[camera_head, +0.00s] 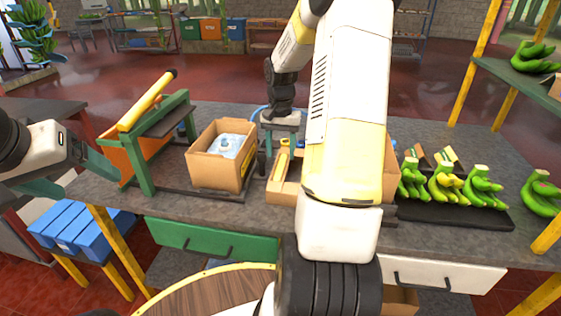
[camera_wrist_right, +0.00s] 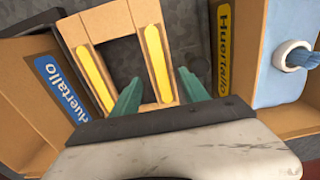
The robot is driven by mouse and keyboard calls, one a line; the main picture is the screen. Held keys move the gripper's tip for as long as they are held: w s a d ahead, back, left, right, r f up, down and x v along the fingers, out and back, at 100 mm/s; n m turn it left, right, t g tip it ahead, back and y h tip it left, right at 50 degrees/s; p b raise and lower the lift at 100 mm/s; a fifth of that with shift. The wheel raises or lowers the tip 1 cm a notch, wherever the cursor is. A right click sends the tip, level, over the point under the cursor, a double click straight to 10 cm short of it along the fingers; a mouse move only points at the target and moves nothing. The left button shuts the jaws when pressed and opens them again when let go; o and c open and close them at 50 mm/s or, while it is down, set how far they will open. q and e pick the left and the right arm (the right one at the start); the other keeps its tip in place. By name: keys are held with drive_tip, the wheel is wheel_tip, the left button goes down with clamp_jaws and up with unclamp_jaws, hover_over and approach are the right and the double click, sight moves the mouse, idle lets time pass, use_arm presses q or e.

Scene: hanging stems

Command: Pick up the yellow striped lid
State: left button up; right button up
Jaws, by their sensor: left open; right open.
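The yellow striped lid (camera_head: 280,185) is cardboard and lies on the grey table between two cardboard boxes. In the right wrist view it shows two yellow stripes on its two bars (camera_wrist_right: 98,62), with an opening between them. My right gripper (camera_wrist_right: 160,92) is open. Its green fingertips appear on either side of the lid's right-hand bar, one over the opening and one past the outer edge; I cannot tell whether they touch. In the head view my right arm hides part of the lid. My left gripper (camera_head: 88,184) is open and empty at the left, away from the lid.
A cardboard box (camera_head: 215,170) with a pale blue item stands left of the lid. Another box (camera_wrist_right: 62,85) with a blue label is close on its other side. A green and orange rack (camera_head: 150,140) stands further left. Green bananas (camera_head: 450,187) lie on a black mat at right.

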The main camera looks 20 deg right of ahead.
sight(281, 166)
wheel_tip(281, 166, down, 5)
drive_tip(key=shift+f, duration=0.1)
drive_tip(key=c, duration=0.9)
